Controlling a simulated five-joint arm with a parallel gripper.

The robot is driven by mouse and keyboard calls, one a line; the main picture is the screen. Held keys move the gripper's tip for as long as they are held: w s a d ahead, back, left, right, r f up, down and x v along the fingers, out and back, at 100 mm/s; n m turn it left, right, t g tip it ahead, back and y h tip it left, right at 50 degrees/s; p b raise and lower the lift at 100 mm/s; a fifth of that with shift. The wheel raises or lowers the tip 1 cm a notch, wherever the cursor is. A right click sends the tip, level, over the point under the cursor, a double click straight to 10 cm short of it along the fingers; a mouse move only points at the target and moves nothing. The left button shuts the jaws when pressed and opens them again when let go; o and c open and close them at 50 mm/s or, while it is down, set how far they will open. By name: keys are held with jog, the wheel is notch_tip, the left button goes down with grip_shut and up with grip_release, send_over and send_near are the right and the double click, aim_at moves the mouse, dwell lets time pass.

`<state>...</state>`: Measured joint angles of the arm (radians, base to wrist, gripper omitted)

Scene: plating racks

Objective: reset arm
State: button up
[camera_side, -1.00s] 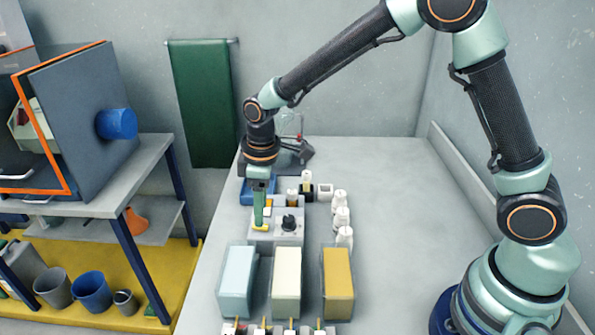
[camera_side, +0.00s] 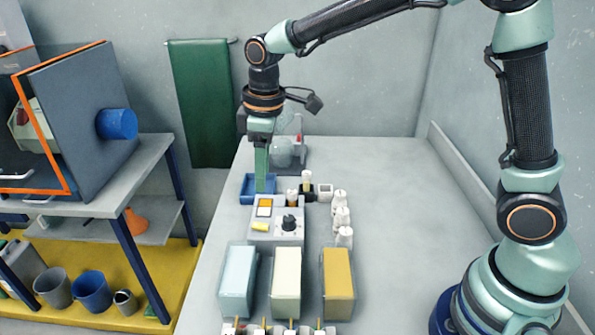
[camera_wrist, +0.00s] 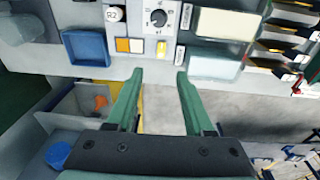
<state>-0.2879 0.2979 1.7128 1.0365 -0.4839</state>
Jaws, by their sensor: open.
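My gripper (camera_side: 262,170) hangs pointing down above the far left part of the bench, between the grey control box and the blue tray as seen in the side view. In the wrist view its two green fingers (camera_wrist: 157,100) are spread apart with nothing between them. The control box (camera_side: 290,232) has a black knob, an orange and white switch (camera_side: 264,207) and a yellow piece (camera_side: 260,227). The wrist view shows the knob (camera_wrist: 158,18) and the yellow piece (camera_wrist: 161,50) beyond the fingertips.
A blue tray (camera_side: 248,190) lies behind the control box. Three tanks, light blue (camera_side: 238,280), cream (camera_side: 287,280) and yellow (camera_side: 338,280), stand in front. Several white bottles (camera_side: 341,218) stand right of the box. The bench's right side (camera_side: 400,200) is clear.

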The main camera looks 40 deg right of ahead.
jog(key=s+d+r+m+t, duration=0.2)
jog(key=s+d+r+m, duration=0.1)
jog(key=s+d, duration=0.3)
jog(key=s+d+r+m+t, duration=0.2)
jog(key=s+d+m, duration=0.3)
jog(key=s, duration=0.3)
jog(key=shift+d+r+m+t, duration=0.3)
jog(key=shift+d+r+m, duration=0.1)
jog(key=shift+d+r, duration=0.4)
